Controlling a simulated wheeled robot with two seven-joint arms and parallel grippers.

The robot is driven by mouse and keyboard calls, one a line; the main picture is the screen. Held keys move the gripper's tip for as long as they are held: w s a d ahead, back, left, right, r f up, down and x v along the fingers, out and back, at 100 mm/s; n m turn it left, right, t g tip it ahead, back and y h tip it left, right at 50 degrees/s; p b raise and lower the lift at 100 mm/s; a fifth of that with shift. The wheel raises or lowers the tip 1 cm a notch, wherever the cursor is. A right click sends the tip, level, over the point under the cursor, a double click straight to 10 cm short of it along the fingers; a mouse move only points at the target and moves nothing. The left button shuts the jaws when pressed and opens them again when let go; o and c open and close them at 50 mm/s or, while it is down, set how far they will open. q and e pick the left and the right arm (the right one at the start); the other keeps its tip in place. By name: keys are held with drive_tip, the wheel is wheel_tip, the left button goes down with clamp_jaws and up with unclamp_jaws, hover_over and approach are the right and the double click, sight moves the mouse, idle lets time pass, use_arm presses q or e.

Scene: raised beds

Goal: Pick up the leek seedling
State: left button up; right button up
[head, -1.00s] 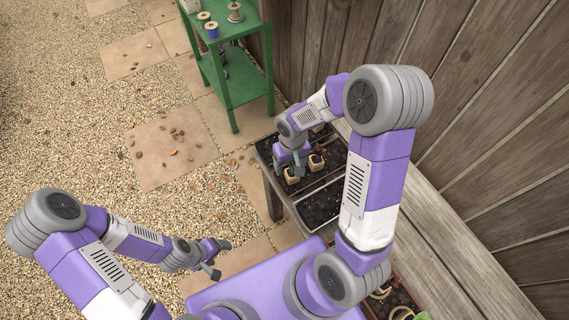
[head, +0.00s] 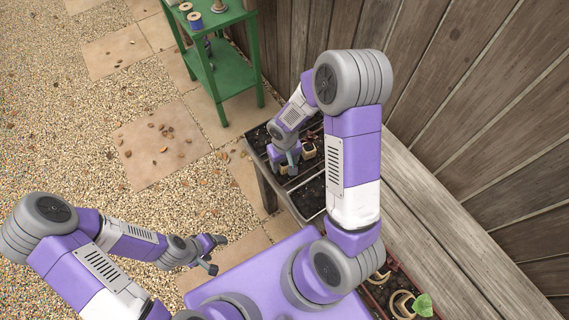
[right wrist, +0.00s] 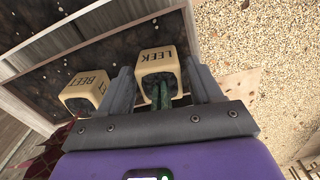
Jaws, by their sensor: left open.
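The leek seedling is a small beige pot marked LEEK (right wrist: 158,57) with a dark green stem (right wrist: 160,95). In the right wrist view it lies between the two fingers of my right gripper (right wrist: 162,78), one finger close along each side. I cannot tell whether the fingers press on it. In the head view my right gripper (head: 289,164) is low over the dark tray, at the small pots, and hides part of them. My left gripper (head: 213,255) is open and empty, away from the tray, above the paving.
A similar pot marked BEET (right wrist: 85,92), with dark red leaves, stands close beside the leek pot. A green shelf stand (head: 228,75) stands behind the tray. The wooden fence (head: 480,110) rises at the right. Another planter with a green leaf (head: 422,304) is at the lower right.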

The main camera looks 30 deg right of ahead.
drive_tip(key=c, duration=0.8)
